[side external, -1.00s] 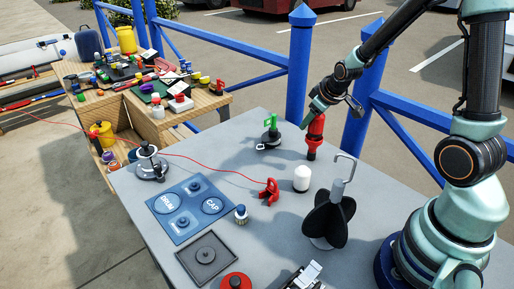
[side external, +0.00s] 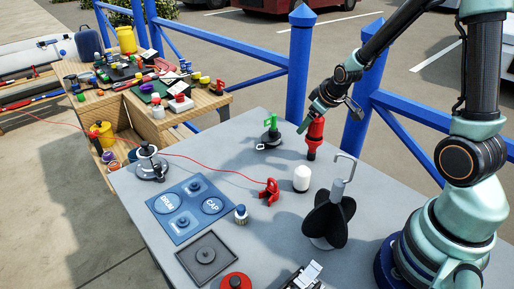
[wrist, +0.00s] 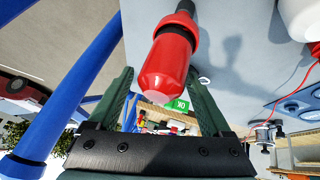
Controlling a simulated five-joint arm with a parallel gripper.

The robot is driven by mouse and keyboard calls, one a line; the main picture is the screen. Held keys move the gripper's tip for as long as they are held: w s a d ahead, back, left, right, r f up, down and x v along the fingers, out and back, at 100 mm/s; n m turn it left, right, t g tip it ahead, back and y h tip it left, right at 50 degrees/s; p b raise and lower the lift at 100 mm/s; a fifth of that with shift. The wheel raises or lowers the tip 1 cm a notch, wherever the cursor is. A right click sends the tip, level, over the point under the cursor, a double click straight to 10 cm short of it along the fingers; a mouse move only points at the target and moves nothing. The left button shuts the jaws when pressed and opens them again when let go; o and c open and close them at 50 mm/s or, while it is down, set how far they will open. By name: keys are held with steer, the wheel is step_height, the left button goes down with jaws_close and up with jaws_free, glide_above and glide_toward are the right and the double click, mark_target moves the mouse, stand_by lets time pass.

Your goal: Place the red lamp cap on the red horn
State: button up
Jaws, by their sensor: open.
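A red round-topped lamp cap (side external: 315,130) stands upright near the table's far edge. Below it are a red collar, which looks like the red horn (side external: 313,143), and a dark lower part. In the wrist view the smooth red cap (wrist: 168,68) points toward me, with the red collar (wrist: 178,24) and black end beyond it. The cap appears seated on the collar; I cannot tell whether it is fully down. My gripper (side external: 318,108) is just above and left of the cap. In the wrist view my gripper (wrist: 160,75) is open, its fingers apart on either side of the cap.
A green-topped fitting (side external: 271,134) stands left of the red stack, a white dome (side external: 302,178) in front. A black-vaned stand with a hook (side external: 328,218) is nearer me. A red clamp (side external: 269,191) holds a red line. Blue railings (side external: 300,65) run behind the table.

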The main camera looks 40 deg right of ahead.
steer(key=v, duration=1.1)
steer(key=s+a+r+y, duration=0.1)
steer(key=s+a+r, duration=0.2)
steer(key=a, duration=0.3)
steer(key=s+a+r+m+y, duration=0.1)
steer(key=s+a+r, duration=0.2)
steer(key=a, duration=0.3)
steer(key=shift+s, duration=0.85)
